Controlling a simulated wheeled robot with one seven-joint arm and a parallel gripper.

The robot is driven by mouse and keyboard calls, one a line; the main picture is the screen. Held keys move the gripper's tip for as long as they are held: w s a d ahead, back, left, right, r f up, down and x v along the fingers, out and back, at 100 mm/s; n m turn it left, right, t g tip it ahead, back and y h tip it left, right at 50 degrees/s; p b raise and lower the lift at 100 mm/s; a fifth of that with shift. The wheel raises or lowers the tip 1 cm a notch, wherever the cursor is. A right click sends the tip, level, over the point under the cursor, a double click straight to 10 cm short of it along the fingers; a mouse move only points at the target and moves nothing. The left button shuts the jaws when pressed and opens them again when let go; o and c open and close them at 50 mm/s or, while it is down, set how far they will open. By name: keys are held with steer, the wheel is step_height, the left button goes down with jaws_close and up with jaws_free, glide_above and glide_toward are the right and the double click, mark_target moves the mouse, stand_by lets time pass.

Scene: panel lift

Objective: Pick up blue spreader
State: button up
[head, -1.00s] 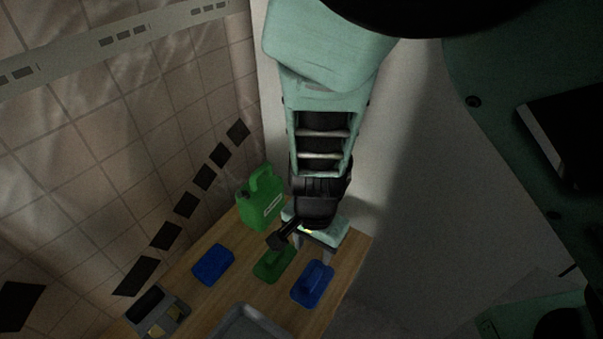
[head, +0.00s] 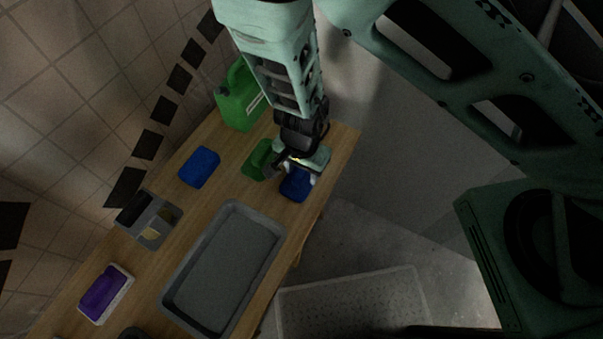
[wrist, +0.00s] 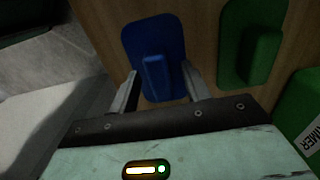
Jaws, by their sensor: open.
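The blue spreader (head: 294,187) lies on the wooden table near its right edge, partly hidden by my gripper in the head view. In the wrist view the blue spreader (wrist: 172,38) is a flat rounded plate with a raised handle. My gripper (wrist: 162,75) is open, with one finger on each side of the handle's near end. I cannot tell whether the fingers touch it. In the head view my gripper (head: 300,172) is right over the blue spreader.
A green spreader (head: 257,160) lies close by on the left, with a green jug (head: 238,98) behind it. Another blue piece (head: 199,167), a grey divided box (head: 149,218), a grey tray (head: 172,291) and a purple item (head: 101,292) stand along the table.

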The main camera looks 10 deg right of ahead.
mark_target(302, 171)
jaws_close()
step_height(302, 171, up, 10)
steer(key=p, duration=0.2)
steer(key=shift+p, duration=0.4)
steer(key=c, duration=1)
jaws_free()
